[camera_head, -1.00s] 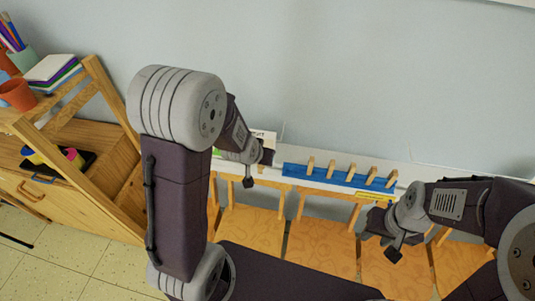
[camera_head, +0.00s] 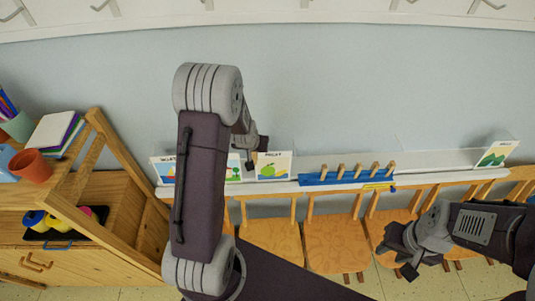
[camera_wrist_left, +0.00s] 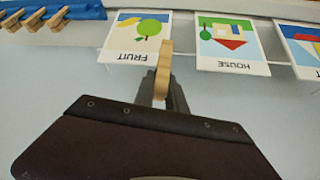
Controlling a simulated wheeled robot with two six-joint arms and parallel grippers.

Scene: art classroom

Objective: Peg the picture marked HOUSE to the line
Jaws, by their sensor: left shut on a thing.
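The HOUSE picture (camera_wrist_left: 232,42) is a white card with a red, blue and green drawing, upside down in the left wrist view, between the FRUIT picture (camera_wrist_left: 137,38) and another picture. In the head view, HOUSE (camera_head: 234,168) is mostly hidden behind my left arm, and FRUIT (camera_head: 273,166) stands beside it on the white ledge. My left gripper (camera_wrist_left: 162,92) is shut on a wooden peg (camera_wrist_left: 162,70), held upright in front of the cards near FRUIT's edge. My right gripper (camera_head: 388,243) is over the chairs, its jaw opening unclear.
A blue rack (camera_head: 347,180) holds several wooden pegs on the ledge. Another picture (camera_head: 165,168) stands left, and a mountain picture (camera_head: 497,154) far right. Wooden chairs (camera_head: 333,240) stand below the ledge. A wooden shelf unit (camera_head: 125,215) is at left. Hooks line the top.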

